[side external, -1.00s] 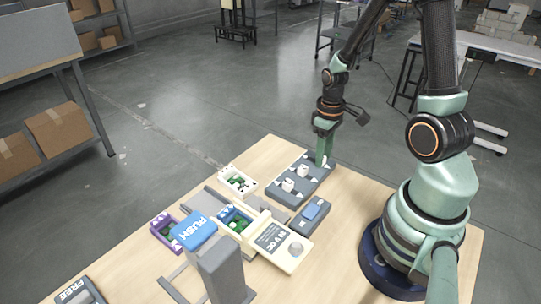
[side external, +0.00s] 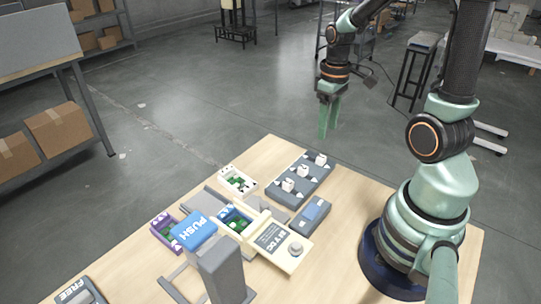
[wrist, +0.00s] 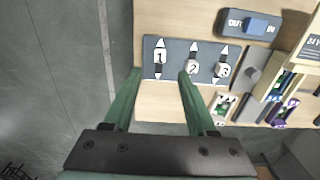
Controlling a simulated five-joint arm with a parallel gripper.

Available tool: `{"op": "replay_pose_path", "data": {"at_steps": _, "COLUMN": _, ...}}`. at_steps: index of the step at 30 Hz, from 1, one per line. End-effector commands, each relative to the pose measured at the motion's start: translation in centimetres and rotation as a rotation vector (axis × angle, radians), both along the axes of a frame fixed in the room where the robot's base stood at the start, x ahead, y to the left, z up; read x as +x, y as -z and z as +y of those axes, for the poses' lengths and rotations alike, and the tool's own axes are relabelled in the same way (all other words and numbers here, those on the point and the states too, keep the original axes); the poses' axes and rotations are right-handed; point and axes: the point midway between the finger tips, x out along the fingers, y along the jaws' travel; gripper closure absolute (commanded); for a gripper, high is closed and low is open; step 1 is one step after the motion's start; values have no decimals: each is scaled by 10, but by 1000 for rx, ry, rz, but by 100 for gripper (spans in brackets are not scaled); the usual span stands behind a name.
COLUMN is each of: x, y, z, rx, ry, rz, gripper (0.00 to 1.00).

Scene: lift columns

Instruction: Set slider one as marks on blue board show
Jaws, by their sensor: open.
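The slate-blue slider panel (side external: 304,184) lies on the table, with three white knobs in a row. In the wrist view, the panel (wrist: 174,48) shows them numbered 1, 2 and 3. Slider one (wrist: 159,57) stands between its two white arrowheads; it is the far knob in the side view (side external: 321,158). Knobs two (wrist: 192,67) and three (wrist: 223,70) sit nearer the gripper side of their tracks. My gripper (side external: 328,134) is open and empty, raised above the panel's far end and apart from the knob. I cannot make out a separate blue board with marks.
A box with a blue OUT/IN slide (wrist: 257,25) lies beside the panel. A cream 24 V DC box (side external: 284,246), small bins with green parts (side external: 237,181) and a blue PUSH block (side external: 194,233) stand nearby. Bare table surrounds the panel's far end.

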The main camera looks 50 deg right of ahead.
Motion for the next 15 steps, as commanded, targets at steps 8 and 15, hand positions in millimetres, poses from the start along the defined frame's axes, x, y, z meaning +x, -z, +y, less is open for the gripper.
{"op": "replay_pose_path", "data": {"at_steps": 8, "x": 0, "y": -27, "z": 0, "rx": 0, "ry": 0, "rz": 0, "gripper": 43}}
{"op": "replay_pose_path", "data": {"at_steps": 15, "x": 0, "y": -29, "z": 0, "rx": 1, "ry": 0, "rz": 1, "gripper": 43}}
